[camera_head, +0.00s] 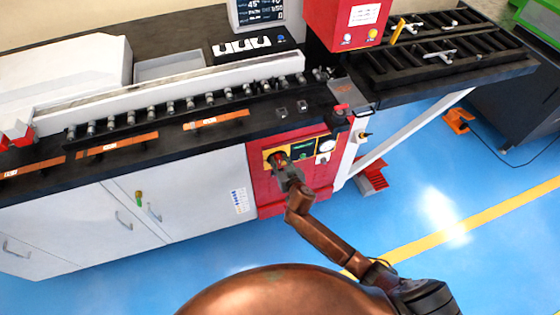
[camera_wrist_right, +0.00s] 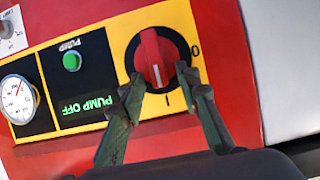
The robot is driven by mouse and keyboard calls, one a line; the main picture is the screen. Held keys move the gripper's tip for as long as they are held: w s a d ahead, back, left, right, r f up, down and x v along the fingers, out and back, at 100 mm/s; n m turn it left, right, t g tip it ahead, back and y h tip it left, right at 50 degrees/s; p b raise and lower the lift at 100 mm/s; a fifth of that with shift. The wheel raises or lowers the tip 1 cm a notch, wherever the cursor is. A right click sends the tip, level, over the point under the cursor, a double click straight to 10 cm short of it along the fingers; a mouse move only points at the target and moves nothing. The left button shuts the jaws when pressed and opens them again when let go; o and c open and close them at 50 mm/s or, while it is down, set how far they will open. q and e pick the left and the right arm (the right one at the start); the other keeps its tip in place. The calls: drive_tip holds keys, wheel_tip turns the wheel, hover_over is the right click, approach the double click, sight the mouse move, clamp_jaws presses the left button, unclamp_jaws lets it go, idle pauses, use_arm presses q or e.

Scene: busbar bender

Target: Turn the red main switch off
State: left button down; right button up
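The red main switch (camera_wrist_right: 152,52) is a round red knob with a black surround on a yellow plate. In the right wrist view, its white mark lies on the side toward the "I" label, and the "0" label is off to the right. In the head view my right gripper (camera_head: 284,169) is at the red cabinet front and partly hides the switch. In the right wrist view my right gripper (camera_wrist_right: 159,78) is open, with one fingertip on each side of the knob. I cannot tell whether they touch it. My left gripper is not in view.
Beside the switch are a black panel reading "PUMP OFF" (camera_wrist_right: 88,105), a green pump button (camera_wrist_right: 71,61) and a round gauge (camera_wrist_right: 17,98). The black worktop (camera_head: 225,133) overhangs the red cabinet (camera_head: 262,196). The blue floor (camera_head: 440,215) in front is clear.

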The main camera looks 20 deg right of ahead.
drive_tip(key=shift+c, duration=0.5)
clamp_jaws()
